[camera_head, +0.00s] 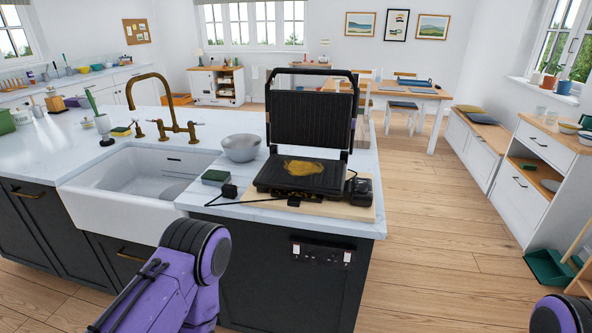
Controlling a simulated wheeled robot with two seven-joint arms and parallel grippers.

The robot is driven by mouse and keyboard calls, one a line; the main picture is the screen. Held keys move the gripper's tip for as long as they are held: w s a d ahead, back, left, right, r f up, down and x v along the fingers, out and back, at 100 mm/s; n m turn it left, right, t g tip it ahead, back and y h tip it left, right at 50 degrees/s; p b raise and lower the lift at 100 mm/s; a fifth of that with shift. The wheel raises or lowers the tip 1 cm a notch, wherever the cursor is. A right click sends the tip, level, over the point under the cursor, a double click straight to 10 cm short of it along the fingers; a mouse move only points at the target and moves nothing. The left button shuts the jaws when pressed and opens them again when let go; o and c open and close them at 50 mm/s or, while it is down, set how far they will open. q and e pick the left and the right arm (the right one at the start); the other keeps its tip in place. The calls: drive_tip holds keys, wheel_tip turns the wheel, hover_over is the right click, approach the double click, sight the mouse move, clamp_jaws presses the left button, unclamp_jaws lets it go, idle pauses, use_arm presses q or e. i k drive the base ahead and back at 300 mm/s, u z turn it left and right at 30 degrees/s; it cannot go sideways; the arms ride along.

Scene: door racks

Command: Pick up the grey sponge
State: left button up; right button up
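A small block-shaped sponge (215,177) lies flat on the white counter, just right of the sink and left of the open grill. Its top looks dark green; I cannot make out a clearly grey sponge. A second sponge (121,131), yellow with a green top, lies on the counter behind the sink, left of the tap. My purple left arm comes up from the bottom in front of the cabinet, and a bit of my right arm shows at the bottom right corner. Neither gripper's fingers are in view.
The open contact grill (303,172) has a yellow smear on its plate and stands on a wooden board (325,208). A metal bowl (241,148), a white sink (135,185) and a brass tap (165,110) are nearby.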

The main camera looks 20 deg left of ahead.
sight(213, 178)
drive_tip(key=u, duration=1.65)
drive_tip(key=i, duration=0.7)
drive_tip(key=z, duration=1.25)
